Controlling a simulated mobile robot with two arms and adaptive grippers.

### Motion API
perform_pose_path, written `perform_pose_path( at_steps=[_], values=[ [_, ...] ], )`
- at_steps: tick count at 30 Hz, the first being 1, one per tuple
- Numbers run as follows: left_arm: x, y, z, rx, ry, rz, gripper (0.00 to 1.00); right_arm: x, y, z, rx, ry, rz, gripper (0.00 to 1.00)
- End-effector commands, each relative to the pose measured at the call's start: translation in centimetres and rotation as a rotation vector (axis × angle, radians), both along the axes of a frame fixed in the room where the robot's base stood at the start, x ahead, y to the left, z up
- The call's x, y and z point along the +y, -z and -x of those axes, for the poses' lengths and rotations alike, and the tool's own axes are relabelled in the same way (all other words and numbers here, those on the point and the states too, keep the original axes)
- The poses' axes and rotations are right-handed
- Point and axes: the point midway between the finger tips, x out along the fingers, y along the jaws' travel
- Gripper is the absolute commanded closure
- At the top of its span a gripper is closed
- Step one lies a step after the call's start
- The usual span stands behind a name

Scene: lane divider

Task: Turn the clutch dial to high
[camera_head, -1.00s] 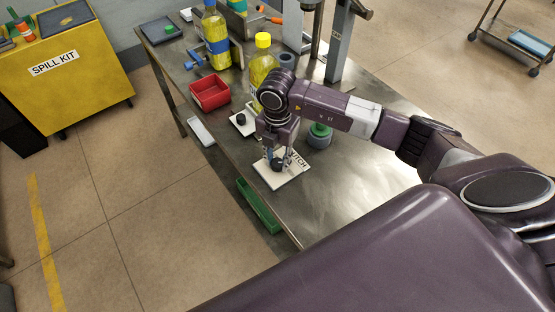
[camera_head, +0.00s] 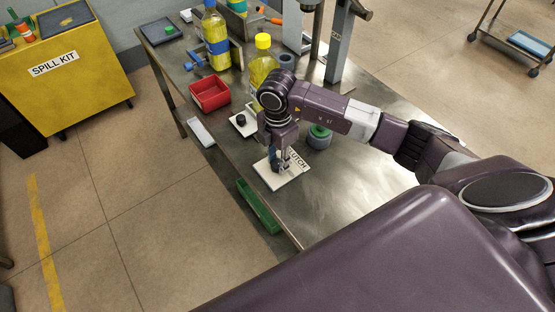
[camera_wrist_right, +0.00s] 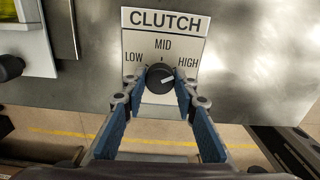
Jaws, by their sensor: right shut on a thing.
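The clutch dial (camera_wrist_right: 160,78) is a round black knob on a white plate (camera_wrist_right: 150,45) marked CLUTCH, with LOW at left, MID at top and HIGH at right. A pale pointer mark on the knob lies on its right side, toward HIGH. The plate (camera_head: 291,177) lies near the table's front edge in the head view. My right gripper (camera_head: 279,165) reaches down over it. In the right wrist view its blue-padded fingers (camera_wrist_right: 160,88) are shut on the knob, one on each side. My left gripper is not in view.
A second white plate with a black knob (camera_head: 241,119) lies farther back. A green-topped round container (camera_head: 319,137) stands right of my gripper. A red bin (camera_head: 210,94) and yellow bottles (camera_head: 263,65) stand farther back. Bare table (camera_head: 350,185) lies to the right.

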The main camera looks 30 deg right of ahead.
Motion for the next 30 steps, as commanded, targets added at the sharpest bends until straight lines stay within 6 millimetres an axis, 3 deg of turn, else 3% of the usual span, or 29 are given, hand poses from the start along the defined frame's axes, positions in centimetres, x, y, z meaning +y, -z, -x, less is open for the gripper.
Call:
perform_pose_path(
  at_steps=[6, 7, 12, 23, 30],
  values=[
    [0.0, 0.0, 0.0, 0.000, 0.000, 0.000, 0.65, -0.1, -0.1, -0.1, -0.003, 0.003, 0.000, 0.97],
    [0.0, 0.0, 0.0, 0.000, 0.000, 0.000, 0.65, -0.1, -0.1, -0.1, -0.003, 0.003, 0.000, 0.72],
    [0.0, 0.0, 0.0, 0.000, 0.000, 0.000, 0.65, 0.0, -0.1, -0.1, -0.002, 0.002, 0.001, 0.56],
    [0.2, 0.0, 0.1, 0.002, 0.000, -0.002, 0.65, 0.0, -0.7, -0.1, -0.003, 0.000, -0.001, 0.56],
    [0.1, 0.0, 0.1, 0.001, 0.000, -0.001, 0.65, 0.0, -5.2, -0.2, -0.007, -0.001, 0.000, 0.56]
  ],
)
